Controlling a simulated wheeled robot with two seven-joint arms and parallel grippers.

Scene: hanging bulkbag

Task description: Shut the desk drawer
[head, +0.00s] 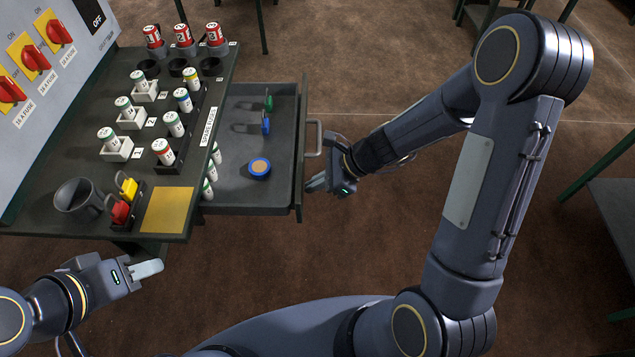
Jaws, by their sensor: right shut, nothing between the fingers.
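The desk drawer (225,186) is pulled out to the right from under the dark desk top (60,150). Its grey handle (316,139) stands out from its right-hand front panel. Inside lie a blue round item with a tan centre (259,167), a green item (268,103), a blue item (266,123) and several white cylinders near the desk edge. My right gripper (312,185) is shut and empty, just right of the drawer front and below the handle. Whether it touches the front panel is unclear. My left gripper (158,268) is below the desk's near edge, apart from the drawer; its fingers look close together.
On the desk top stand several labelled fuse cylinders, a dark cup (78,195), red and yellow items in a holder, and a yellow pad (167,210). A panel with red switches (34,58) is at the left. Another table (612,205) stands at the far right. Brown floor lies between.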

